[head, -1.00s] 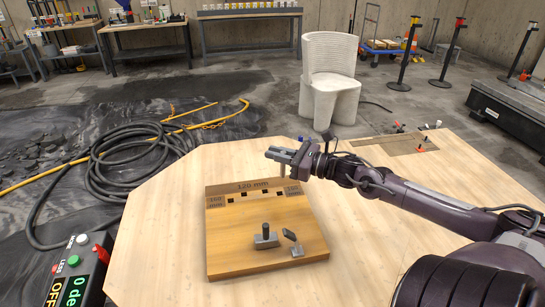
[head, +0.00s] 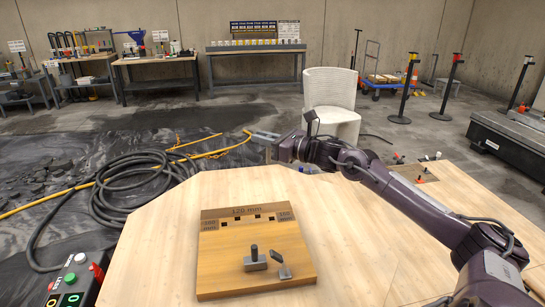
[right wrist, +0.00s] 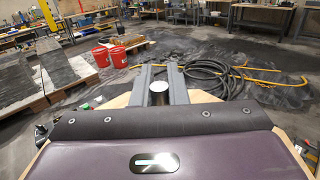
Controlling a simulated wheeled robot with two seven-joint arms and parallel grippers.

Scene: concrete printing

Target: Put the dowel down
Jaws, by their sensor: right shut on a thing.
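My right gripper (head: 266,137) is raised above the far edge of the light wooden table, beyond the wooden board. It is shut on the dowel, whose round, pale grey end (right wrist: 159,87) shows between the two fingers in the right wrist view. In the head view the dowel is mostly hidden by the gripper. The board (head: 230,272) lies on the table, with a "120 mm" label and several dark square holes along its far side. A grey block with a dark upright peg (head: 255,258) and a small tilted grey piece (head: 283,270) stand on its near right part. My left gripper is out of view.
A control box with buttons (head: 75,280) is at the lower left. A coiled black hose (head: 120,170) lies on the floor left of the table (head: 160,240). A white chair (head: 332,95) stands behind it. Bare tabletop surrounds the board.

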